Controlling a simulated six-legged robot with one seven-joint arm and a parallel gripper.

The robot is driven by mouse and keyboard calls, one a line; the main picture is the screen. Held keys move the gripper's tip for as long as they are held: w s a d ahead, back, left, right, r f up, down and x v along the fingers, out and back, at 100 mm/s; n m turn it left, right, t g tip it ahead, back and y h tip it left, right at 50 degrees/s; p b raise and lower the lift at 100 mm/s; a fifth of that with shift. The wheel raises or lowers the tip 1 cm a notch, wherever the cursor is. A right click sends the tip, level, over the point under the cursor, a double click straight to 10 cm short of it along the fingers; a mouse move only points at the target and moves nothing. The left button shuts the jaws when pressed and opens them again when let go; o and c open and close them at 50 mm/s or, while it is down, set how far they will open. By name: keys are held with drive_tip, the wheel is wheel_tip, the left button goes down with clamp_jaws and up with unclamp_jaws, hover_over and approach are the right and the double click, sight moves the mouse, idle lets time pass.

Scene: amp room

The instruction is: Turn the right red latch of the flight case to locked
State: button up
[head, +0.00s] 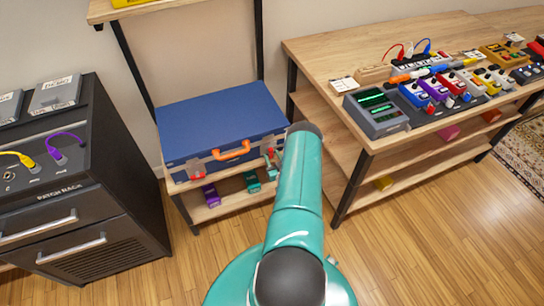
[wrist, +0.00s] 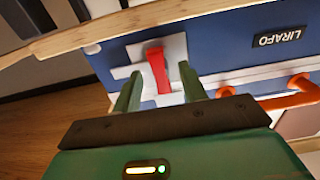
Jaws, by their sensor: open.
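The blue flight case (head: 222,118) lies closed on a wooden shelf, with an orange handle (head: 231,151) on its front. Its right red latch (wrist: 157,70) sits on a pale plate and stands nearly upright in the wrist view, tilted slightly. My gripper (wrist: 158,73) is open, with one green finger on each side of the latch; I cannot tell whether they touch it. In the head view, my arm partly hides my gripper (head: 271,158) and the case's front right corner. The left red latch (head: 197,174) shows on the other side of the handle.
A purple pedal (head: 211,195) and a teal pedal (head: 252,181) sit on the lower shelf. A black patch rack (head: 75,180) stands at left. A wooden table (head: 330,62) with several pedals stands at right. The wooden floor in front is clear.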

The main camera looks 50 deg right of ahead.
drive_tip(key=shift+w+d, duration=0.3)
drive_tip(key=shift+w, duration=0.15)
drive_tip(key=shift+c, duration=0.4)
clamp_jaws()
